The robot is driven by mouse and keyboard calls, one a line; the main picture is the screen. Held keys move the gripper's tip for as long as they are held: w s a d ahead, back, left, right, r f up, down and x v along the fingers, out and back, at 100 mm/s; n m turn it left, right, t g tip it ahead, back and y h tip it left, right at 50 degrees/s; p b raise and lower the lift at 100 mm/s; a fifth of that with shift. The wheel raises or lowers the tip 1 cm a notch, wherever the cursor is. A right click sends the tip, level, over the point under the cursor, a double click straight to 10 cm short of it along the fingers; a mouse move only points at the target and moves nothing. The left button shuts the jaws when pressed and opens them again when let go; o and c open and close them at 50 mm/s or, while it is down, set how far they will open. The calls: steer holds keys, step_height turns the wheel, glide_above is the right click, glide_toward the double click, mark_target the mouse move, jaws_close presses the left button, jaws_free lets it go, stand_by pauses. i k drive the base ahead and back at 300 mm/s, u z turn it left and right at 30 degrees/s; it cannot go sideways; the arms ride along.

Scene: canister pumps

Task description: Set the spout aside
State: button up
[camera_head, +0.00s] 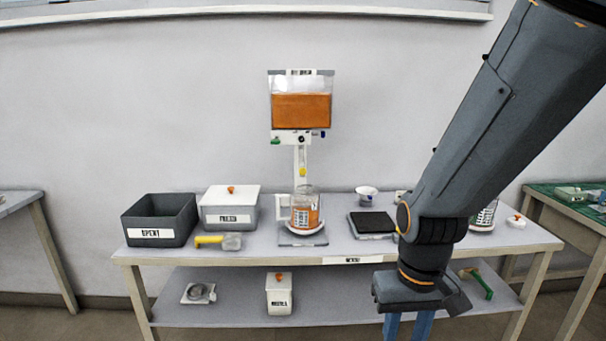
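A dispenser stands at the back middle of the table, with a clear tank (301,107) part full of orange liquid. A small yellow tip (302,172) hangs below its tank; I cannot tell for sure whether this is the spout. Below it a clear labelled jar (305,211) with orange contents stands on a white dish. My gripper (406,334) points down in front of the table's right half, well apart from the dispenser. Its two blue fingers show a gap between them, but their tips are cut off by the lower frame edge.
The table (275,254) holds a dark open bin (160,222), a white lidded box (230,208), a yellow-handled tool (210,239), a black-topped pad (372,224) and a small white bowl (367,193). A white canister (279,296) stands on the lower shelf. My arm hides part of the right side.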

mark_target(302, 172)
steer(key=k, duration=1.25)
steer(key=u, duration=0.65)
steer(key=i, duration=1.5)
steer(key=z, duration=0.65)
